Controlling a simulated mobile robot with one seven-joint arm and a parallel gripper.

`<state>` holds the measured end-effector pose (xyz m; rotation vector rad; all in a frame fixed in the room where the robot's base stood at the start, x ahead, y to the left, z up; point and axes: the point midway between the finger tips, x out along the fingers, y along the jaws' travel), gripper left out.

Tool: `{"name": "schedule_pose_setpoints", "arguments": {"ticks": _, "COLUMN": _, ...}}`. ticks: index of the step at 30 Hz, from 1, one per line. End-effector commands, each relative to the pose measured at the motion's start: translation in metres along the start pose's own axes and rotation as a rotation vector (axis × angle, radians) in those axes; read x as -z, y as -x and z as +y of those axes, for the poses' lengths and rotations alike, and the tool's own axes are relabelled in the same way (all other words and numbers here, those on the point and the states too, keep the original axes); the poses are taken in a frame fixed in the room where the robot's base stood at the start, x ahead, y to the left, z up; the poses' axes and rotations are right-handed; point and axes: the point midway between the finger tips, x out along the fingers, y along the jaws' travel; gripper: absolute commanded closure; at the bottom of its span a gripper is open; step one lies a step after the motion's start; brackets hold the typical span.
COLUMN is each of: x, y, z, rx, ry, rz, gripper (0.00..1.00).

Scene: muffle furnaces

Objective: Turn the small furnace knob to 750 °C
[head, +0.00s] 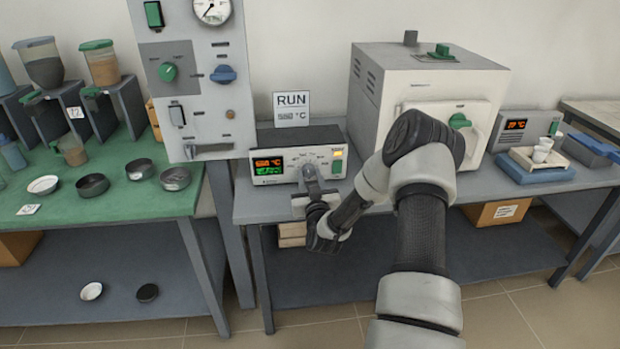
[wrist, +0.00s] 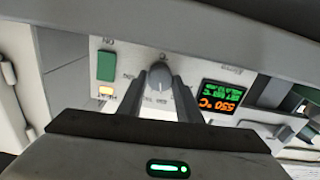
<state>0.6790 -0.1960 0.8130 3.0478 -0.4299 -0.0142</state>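The small furnace controller (head: 267,165) is a low box with a pale front on the grey bench. Its knob (wrist: 160,75) is grey and round, with printed marks around it too small to read. The display (wrist: 219,100) shows 550 °C in orange below green text; it also shows in the head view (head: 269,166). My gripper (wrist: 161,78) reaches the front panel, with one finger on each side of the knob, very close to it. I cannot tell whether both fingers touch it. In the head view my gripper (head: 309,172) covers the knob.
A RUN card (head: 292,107) with a °C value stands behind the controller. The large white furnace (head: 430,85) stands to the right, behind my arm. A tall control panel (head: 195,80) stands close on the left.

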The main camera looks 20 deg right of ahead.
Motion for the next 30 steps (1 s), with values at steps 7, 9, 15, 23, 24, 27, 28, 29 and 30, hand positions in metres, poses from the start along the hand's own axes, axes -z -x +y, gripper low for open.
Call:
{"name": "schedule_pose_setpoints", "arguments": {"ticks": 7, "x": -0.0003, "y": 0.0002, "z": -0.0002, "rx": 0.0, "ry": -0.004, "rz": 0.0, "gripper": 0.9}}
{"name": "schedule_pose_setpoints", "arguments": {"ticks": 9, "x": -0.0007, "y": 0.0002, "z": -0.0002, "rx": 0.001, "ry": -0.014, "rz": 0.0, "gripper": 0.9}}
{"name": "schedule_pose_setpoints", "arguments": {"ticks": 15, "x": -0.0019, "y": 0.0001, "z": -0.0003, "rx": 0.001, "ry": -0.093, "rz": 0.001, "gripper": 0.9}}
{"name": "schedule_pose_setpoints", "arguments": {"ticks": 23, "x": -0.0019, "y": 0.0, "z": 0.0, "rx": 0.0, "ry": -0.27, "rz": 0.002, "gripper": 0.9}}
{"name": "schedule_pose_setpoints", "arguments": {"ticks": 24, "x": -0.0017, "y": 0.0, "z": 0.0, "rx": 0.0, "ry": -0.297, "rz": 0.002, "gripper": 0.9}}
{"name": "schedule_pose_setpoints", "arguments": {"ticks": 27, "x": -0.0017, "y": 0.0001, "z": -0.0001, "rx": 0.001, "ry": -0.362, "rz": 0.001, "gripper": 0.9}}
{"name": "schedule_pose_setpoints", "arguments": {"ticks": 28, "x": -0.0017, "y": 0.0001, "z": -0.0001, "rx": 0.001, "ry": -0.379, "rz": 0.001, "gripper": 0.9}}
{"name": "schedule_pose_setpoints", "arguments": {"ticks": 29, "x": -0.0016, "y": 0.0001, "z": -0.0001, "rx": 0.001, "ry": -0.396, "rz": 0.001, "gripper": 0.9}}
{"name": "schedule_pose_setpoints", "arguments": {"ticks": 30, "x": -0.0015, "y": 0.0001, "z": -0.0001, "rx": 0.001, "ry": -0.416, "rz": 0.001, "gripper": 0.9}}
